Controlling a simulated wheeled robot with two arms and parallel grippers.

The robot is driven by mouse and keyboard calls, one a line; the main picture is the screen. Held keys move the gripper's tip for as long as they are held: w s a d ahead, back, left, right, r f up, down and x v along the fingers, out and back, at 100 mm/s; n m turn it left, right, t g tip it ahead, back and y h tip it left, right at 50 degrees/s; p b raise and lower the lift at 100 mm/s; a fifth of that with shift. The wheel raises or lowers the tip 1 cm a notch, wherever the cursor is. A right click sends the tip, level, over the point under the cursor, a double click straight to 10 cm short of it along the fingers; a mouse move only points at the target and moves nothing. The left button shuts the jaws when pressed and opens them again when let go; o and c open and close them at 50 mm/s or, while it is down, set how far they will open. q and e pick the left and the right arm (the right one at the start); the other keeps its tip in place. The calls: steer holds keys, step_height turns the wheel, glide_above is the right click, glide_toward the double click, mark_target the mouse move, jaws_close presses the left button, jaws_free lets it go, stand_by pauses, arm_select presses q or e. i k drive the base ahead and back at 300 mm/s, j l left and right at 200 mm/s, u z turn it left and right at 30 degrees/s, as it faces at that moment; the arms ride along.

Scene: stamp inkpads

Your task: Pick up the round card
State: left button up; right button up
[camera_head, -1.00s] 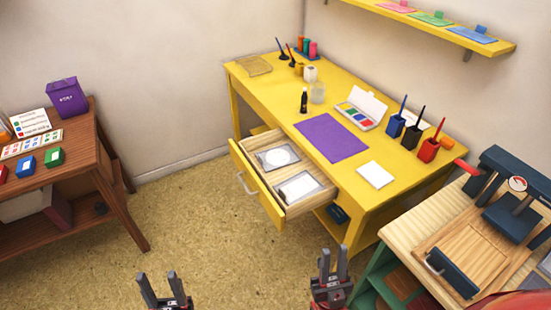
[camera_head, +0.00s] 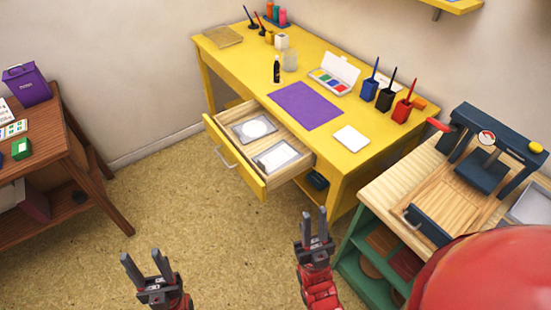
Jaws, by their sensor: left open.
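The round card (camera_head: 256,128) is a white disc on a grey tray or sleeve (camera_head: 238,134) in the open drawer (camera_head: 223,148) of the yellow desk. A white rectangular card (camera_head: 277,156) on a similar grey backing lies beside it, nearer the drawer's right end. My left gripper (camera_head: 143,262) is open and empty over the floor, below and left of the drawer. My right gripper (camera_head: 314,228) is in front of the desk, below and right of the drawer. Its two fingers stand a little apart, with nothing between them. Both grippers are well apart from the cards.
The yellow desk (camera_head: 240,70) holds a purple mat (camera_head: 307,106), a white pad (camera_head: 351,138), a paint box (camera_head: 334,78) and brush cups (camera_head: 385,98). A wooden press table (camera_head: 385,200) stands at right, a brown table (camera_head: 40,160) at left. Floor between is clear.

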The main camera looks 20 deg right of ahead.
mark_target(247, 132)
steer(key=i+j, duration=0.15)
steer(key=i, duration=0.2)
steer(key=i+j, duration=0.2)
steer(key=i, duration=0.15)
steer(key=i+j, duration=0.15)
steer(key=i, duration=0.2)
